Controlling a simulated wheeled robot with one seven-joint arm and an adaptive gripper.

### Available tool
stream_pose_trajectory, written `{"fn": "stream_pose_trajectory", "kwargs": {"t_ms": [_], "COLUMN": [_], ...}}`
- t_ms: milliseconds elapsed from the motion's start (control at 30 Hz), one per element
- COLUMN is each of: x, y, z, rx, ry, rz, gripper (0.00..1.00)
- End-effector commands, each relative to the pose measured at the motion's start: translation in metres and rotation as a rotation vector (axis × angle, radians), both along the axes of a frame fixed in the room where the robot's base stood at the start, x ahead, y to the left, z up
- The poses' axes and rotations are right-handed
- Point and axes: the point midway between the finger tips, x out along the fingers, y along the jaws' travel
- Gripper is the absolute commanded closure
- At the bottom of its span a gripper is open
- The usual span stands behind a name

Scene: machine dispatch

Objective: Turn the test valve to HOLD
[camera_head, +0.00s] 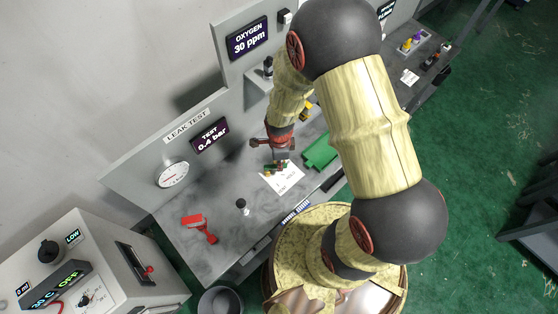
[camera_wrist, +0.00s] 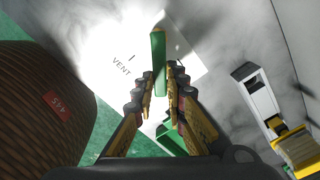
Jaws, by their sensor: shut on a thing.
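The test valve's green handle (camera_wrist: 158,50) stands between my fingertips in the wrist view, over a white label plate (camera_wrist: 103,45). The word VENT and a short tick mark show on the plate to the left of the handle; no HOLD mark can be read. My gripper (camera_wrist: 161,80) is shut on the green handle. In the head view my gripper (camera_head: 277,161) is low over the bench at the white label plate (camera_head: 291,184), whose print is too small to read. The fingers hide part of the handle.
The leak test panel has a display (camera_head: 210,136) reading 0.4 bar and a round gauge (camera_head: 172,174). A red handle (camera_head: 195,221) and a small dark-topped knob (camera_head: 242,206) stand on the bench to the left. A green piece (camera_head: 321,151) lies close to the right of my gripper.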

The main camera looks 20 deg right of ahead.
Motion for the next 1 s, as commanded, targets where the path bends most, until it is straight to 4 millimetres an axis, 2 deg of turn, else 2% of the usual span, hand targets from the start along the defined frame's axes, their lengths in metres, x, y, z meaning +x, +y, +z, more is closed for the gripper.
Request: {"fn": "stream_pose_trajectory", "kwargs": {"t_ms": [300,800,833,1000], "x": [-0.0043,-0.0049,-0.0049,-0.0051], "y": [0.0023,0.0026,0.0026,0.0026], "z": [0.0003,0.0005,0.0005,0.0004], "rx": [0.001,0.0,0.0,0.001], "ry": [-0.001,-0.002,-0.002,-0.001], "rz": [-0.114,-0.133,-0.133,-0.133], "gripper": [1.0,1.0,0.86,0.76]}}
